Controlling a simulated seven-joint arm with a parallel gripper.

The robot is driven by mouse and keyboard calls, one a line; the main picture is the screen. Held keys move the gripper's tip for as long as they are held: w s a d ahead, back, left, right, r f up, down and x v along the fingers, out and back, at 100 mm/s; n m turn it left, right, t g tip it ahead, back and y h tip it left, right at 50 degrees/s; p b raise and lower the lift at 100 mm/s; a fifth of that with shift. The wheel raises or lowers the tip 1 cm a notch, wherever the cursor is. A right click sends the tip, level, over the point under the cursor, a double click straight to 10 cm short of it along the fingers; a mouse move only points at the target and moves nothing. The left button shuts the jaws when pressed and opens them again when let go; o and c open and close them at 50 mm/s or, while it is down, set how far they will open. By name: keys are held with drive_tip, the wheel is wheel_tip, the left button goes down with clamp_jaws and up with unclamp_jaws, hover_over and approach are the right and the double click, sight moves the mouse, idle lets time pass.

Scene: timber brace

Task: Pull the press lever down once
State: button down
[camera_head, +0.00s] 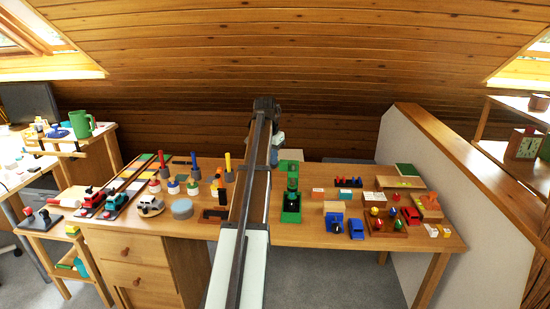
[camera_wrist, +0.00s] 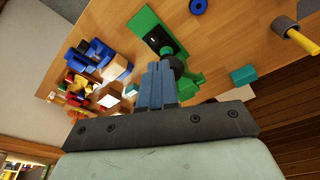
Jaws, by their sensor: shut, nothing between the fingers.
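The green press (camera_head: 291,205) stands on the table just right of my arm in the head view, with a dark part and a green block on it. In the wrist view its green base (camera_wrist: 150,27) lies beyond my fingers, with a dark round part (camera_wrist: 177,63) close beside the fingertips. I cannot tell for sure which part is the lever. My gripper (camera_wrist: 159,68) is shut and empty, its blue fingers pointing at the press. Whether they touch it I cannot tell. In the head view my arm hides most of the gripper.
Blue toy vehicles (camera_head: 355,228) and a wooden tray with coloured balls (camera_head: 375,211) stand right of the press. Toy cars (camera_head: 91,203) and coloured pegs stand on the left. A white partition (camera_head: 440,160) closes off the table's right side.

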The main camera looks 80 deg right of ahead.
wheel_tip(320, 180, up, 8)
idle(1.1)
idle(0.5)
